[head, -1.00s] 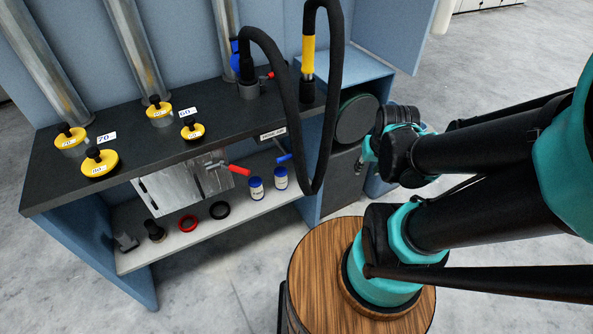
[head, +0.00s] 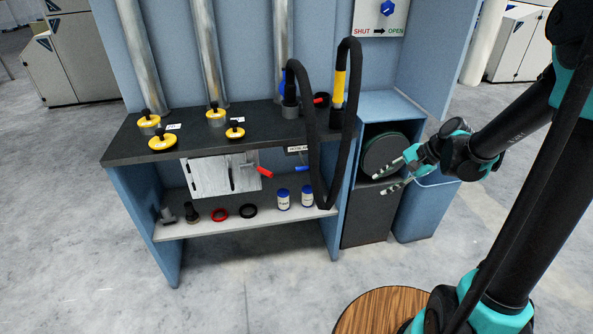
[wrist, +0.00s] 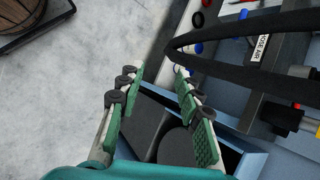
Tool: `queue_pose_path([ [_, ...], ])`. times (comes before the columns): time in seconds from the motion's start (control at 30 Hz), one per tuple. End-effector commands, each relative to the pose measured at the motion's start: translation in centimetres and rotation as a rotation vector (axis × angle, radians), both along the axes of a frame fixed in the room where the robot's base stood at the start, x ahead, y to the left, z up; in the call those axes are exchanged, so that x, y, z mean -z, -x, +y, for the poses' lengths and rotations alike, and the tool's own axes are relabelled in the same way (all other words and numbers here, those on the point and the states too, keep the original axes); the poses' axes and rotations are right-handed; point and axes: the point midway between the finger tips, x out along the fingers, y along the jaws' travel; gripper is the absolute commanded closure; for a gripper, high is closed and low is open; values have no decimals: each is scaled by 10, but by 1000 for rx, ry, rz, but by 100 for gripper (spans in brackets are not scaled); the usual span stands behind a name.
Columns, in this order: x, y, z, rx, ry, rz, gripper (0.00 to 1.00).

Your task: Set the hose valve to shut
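A label reading HOSE AIR (head: 297,149) sits on the bench's front edge, and it also shows in the wrist view (wrist: 262,47). A small blue lever (head: 306,167) sticks out just below it; its exact setting is too small to tell. A wall panel (head: 366,18) at the top bears a blue knob (head: 387,8) and the words SHUT, arrow, OPEN. My gripper (head: 394,174) is right of the bench, in front of the cabinet, apart from the lever and panel. In the wrist view my gripper (wrist: 159,78) has its fingers spread with nothing held.
A thick black hose (head: 352,110) loops down in front of the bench's right end. A red handle (head: 265,173) is left of the lever. Yellow-topped caps stand on the dark benchtop (head: 190,144). White jars with blue lids (head: 283,200) stand on the lower shelf.

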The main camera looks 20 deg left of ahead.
Motion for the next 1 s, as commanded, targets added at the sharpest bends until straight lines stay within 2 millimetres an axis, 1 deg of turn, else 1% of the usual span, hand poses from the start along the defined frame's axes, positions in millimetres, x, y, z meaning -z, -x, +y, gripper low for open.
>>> queue_pose_path([
  [0.03, 0, -14, 14, 20, -50, 56, 65],
  [0.2, 0, -49, 58, 87, -211, 275, 65],
  [0.3, 2, -66, 82, 109, -293, 411, 65],
  [0.5, 13, -95, 119, 121, -422, 694, 65],
  [0.6, 21, -105, 133, 109, -468, 837, 65],
  [0.7, 31, -112, 143, 89, -500, 968, 65],
  [0.9, 48, -117, 151, 46, -523, 1151, 65],
  [1.0, 52, -118, 152, 32, -527, 1196, 65],
])
